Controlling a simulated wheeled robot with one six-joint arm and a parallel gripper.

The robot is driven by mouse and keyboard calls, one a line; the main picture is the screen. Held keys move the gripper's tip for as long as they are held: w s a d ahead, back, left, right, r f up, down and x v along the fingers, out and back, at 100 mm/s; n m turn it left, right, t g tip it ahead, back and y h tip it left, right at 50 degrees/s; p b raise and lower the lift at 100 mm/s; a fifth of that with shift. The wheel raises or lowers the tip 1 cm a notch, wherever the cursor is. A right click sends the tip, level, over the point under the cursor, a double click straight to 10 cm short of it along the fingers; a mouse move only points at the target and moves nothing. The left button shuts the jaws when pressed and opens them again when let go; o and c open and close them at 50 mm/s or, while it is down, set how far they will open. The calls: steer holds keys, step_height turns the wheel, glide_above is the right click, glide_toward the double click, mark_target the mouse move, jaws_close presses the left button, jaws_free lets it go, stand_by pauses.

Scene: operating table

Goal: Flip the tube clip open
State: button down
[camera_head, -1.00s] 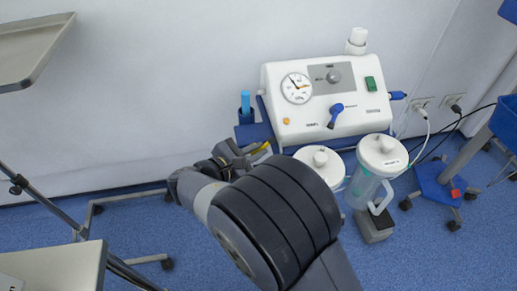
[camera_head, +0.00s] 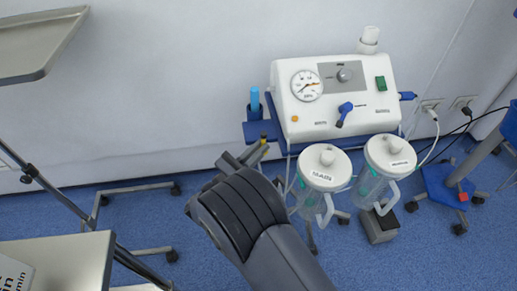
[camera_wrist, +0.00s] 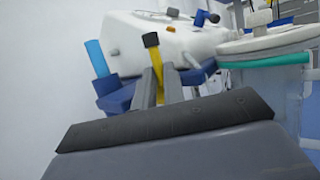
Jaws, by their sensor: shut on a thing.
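A slim yellow piece with a black end, which looks like the tube clip (camera_wrist: 154,56), stands between the fingertips of my gripper (camera_wrist: 161,80) in the wrist view. My gripper is shut on it. In the head view my gripper (camera_head: 249,155) is just below the blue rail at the left of the white suction unit, and a little of the yellow clip (camera_head: 263,141) shows at its tips. The lower part of the clip is hidden by the fingers. I cannot tell whether the clip is open or closed.
The white suction unit (camera_head: 334,97) has a gauge and a blue knob. Two lidded canisters, the left (camera_head: 323,166) and right (camera_head: 390,153), hang below it, close right of my arm. A blue cylinder (camera_head: 255,98) stands left of the unit.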

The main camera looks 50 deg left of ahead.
stand_by(0.4)
steer(key=c, duration=1.5)
jaws_free()
steer(key=v, duration=1.1)
steer(key=shift+p, duration=0.45)
steer(key=shift+w+f, duration=0.1)
steer(key=shift+w, duration=0.1)
steer(key=x, duration=1)
steer(key=shift+w+r+b, duration=0.25)
steer(key=shift+r+b, duration=0.1)
steer(key=shift+b, duration=0.1)
